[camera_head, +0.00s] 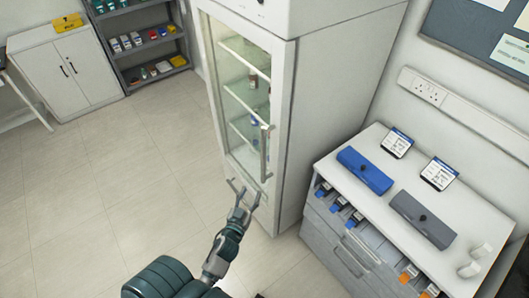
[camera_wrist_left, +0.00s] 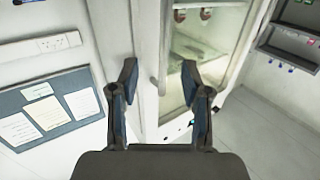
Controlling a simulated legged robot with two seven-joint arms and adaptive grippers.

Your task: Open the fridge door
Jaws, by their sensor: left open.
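The fridge (camera_head: 325,95) is a tall white cabinet with a glass door (camera_head: 240,95) that looks closed. Shelves with a few bottles show through the glass. A vertical silver handle (camera_head: 265,153) is on the door's right side. My left gripper (camera_head: 243,192) is open and empty, below and in front of the handle in the head view. In the left wrist view, the open fingers (camera_wrist_left: 157,75) point at the door frame, with the glass (camera_wrist_left: 210,45) to the right. Contact with the handle is not visible. My right gripper is not in view.
A dark shelf (camera_head: 150,48) and a white cupboard (camera_head: 68,75) stand at the back left. The tiled floor (camera_head: 110,180) left of the fridge is clear.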

